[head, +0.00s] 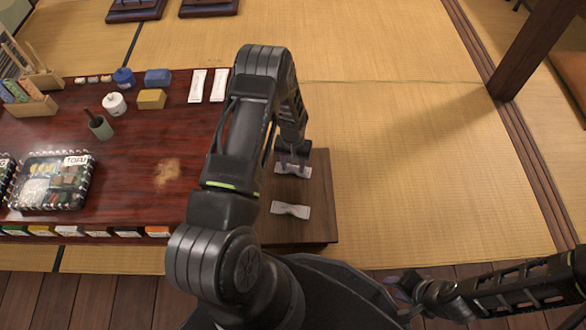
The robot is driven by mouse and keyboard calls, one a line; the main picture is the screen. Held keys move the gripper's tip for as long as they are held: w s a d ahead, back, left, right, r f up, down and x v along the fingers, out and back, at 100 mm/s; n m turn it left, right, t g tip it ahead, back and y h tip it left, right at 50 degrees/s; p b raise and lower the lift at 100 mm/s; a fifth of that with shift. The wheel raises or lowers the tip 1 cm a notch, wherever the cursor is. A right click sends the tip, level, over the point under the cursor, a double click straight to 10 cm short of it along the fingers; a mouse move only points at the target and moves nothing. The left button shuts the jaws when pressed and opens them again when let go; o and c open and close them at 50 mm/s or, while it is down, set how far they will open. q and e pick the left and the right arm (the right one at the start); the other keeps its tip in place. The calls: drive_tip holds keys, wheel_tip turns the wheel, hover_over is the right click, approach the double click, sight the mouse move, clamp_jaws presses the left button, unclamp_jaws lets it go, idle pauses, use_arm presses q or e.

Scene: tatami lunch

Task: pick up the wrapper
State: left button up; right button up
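One pale, crumpled wrapper (279,169) lies on the small dark wooden side stand (322,190), partly covered by my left gripper. A second similar wrapper (290,210), pinched in at its middle, lies nearer me on the same stand. My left gripper (293,167) points down at the farther wrapper, its two fingers apart over it. Whether the fingers touch it is hard to see. My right gripper (396,284) is low at the bottom, right of centre, away from the stand; its fingers are too unclear to read.
The red-brown lacquered table (140,150) at left holds a lidded tofu bento (52,181), a green cup (101,128), a white jar (115,105), blue and yellow boxes and two white packets (197,86). Tatami (420,170) right of the stand is clear. A wooden post (530,50) stands upper right.

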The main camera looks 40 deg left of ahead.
sight(293, 166)
use_arm(q)
clamp_jaws()
idle(0.4)
wheel_tip(293, 166, up, 10)
drive_tip(key=p, duration=0.3)
drive_tip(key=shift+p, duration=0.3)
idle(0.4)
